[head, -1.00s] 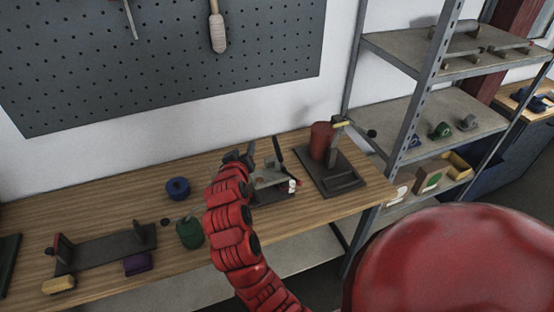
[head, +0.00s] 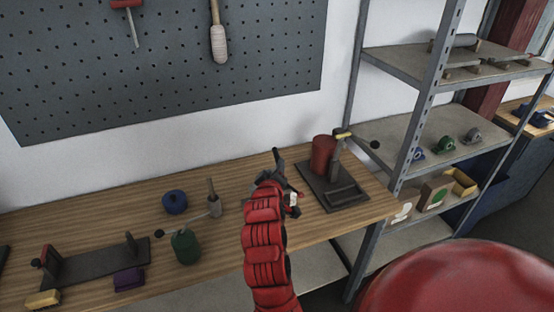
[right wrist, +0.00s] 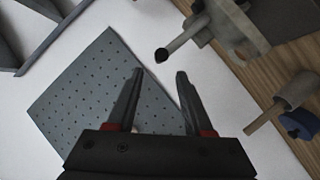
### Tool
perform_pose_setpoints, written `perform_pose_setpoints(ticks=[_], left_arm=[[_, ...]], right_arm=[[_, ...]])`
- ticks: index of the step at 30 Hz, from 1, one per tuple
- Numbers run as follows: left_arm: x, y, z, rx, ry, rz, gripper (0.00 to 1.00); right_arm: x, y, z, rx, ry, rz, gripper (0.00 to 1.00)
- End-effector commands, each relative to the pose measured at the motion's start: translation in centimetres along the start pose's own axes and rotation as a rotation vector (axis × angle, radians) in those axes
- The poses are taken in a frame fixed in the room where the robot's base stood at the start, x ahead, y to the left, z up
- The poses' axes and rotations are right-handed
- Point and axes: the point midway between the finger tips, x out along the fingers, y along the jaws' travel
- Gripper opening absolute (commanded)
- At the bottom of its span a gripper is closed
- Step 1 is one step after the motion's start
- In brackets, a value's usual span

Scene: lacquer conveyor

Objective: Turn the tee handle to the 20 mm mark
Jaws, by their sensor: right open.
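My right gripper (head: 284,165) is at the back of the wooden bench, on the end of my red arm. In the right wrist view its two dark fingers (right wrist: 157,92) stand apart with nothing between them. A grey metal block (right wrist: 232,28) with a rod ending in a black ball (right wrist: 162,55) shows beyond the fingertips, apart from them. My arm hides much of the bench around the gripper in the head view. I cannot clearly pick out the tee handle or a 20 mm mark. My left gripper is out of view.
A red cylinder (head: 322,155) on a dark base stands right of my gripper. A pegboard (head: 160,75) hangs behind; metal shelving (head: 440,135) stands right.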

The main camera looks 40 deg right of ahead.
Motion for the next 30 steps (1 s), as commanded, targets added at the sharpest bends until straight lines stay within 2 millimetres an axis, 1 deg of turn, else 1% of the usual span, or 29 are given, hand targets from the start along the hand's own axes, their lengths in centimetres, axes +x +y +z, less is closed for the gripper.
perform_pose_setpoints(ticks=[1,6,9,13,19,28,29,30], left_arm=[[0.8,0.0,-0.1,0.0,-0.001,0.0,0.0],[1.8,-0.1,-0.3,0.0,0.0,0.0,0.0],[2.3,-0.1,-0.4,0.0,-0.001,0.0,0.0],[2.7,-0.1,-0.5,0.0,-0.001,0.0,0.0],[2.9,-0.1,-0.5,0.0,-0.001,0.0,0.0],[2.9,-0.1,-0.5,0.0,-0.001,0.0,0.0],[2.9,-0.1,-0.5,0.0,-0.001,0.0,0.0],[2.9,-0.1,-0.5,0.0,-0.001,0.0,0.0]], right_arm=[[1.0,0.3,-0.1,-0.001,-0.005,0.0,0.52],[4.1,0.3,0.0,0.0,-0.006,-0.001,0.52],[5.7,0.3,-0.2,-0.001,-0.002,0.001,0.52],[7.3,0.1,-0.1,0.0,-0.002,0.0,0.52],[8.5,-0.1,0.1,-0.002,-0.003,-0.002,0.52],[8.7,-0.1,0.1,-0.001,-0.001,0.0,0.52],[8.7,-0.1,0.0,-0.001,-0.001,0.0,0.48],[8.7,-0.1,0.0,-0.001,-0.001,0.0,0.41]])
